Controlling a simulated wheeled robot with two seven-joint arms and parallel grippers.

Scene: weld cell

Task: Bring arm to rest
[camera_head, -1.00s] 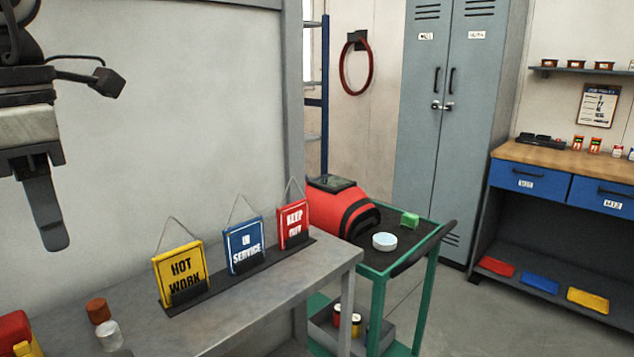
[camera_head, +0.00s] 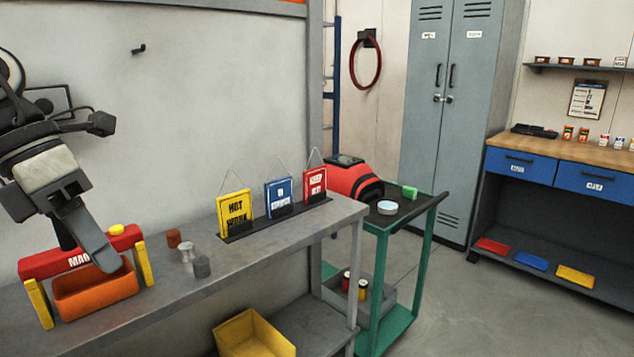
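My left gripper (camera_head: 88,245) comes in from the left and points down in front of the red-and-yellow stand (camera_head: 45,262) and the orange bin (camera_head: 95,290) on the grey bench. From this angle, I cannot tell whether it touches the bin. One broad finger shows clearly, with a dark part beside it; the gap between the fingers cannot be made out. No held object shows. My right gripper is not in view.
The grey bench (camera_head: 190,303) carries small cylinders (camera_head: 188,252) and yellow, blue and red signs (camera_head: 278,197) in a rack. A yellow bin (camera_head: 255,335) sits below. A green cart (camera_head: 428,232) stands right of the bench. Open floor (camera_head: 465,310) lies beyond the cart.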

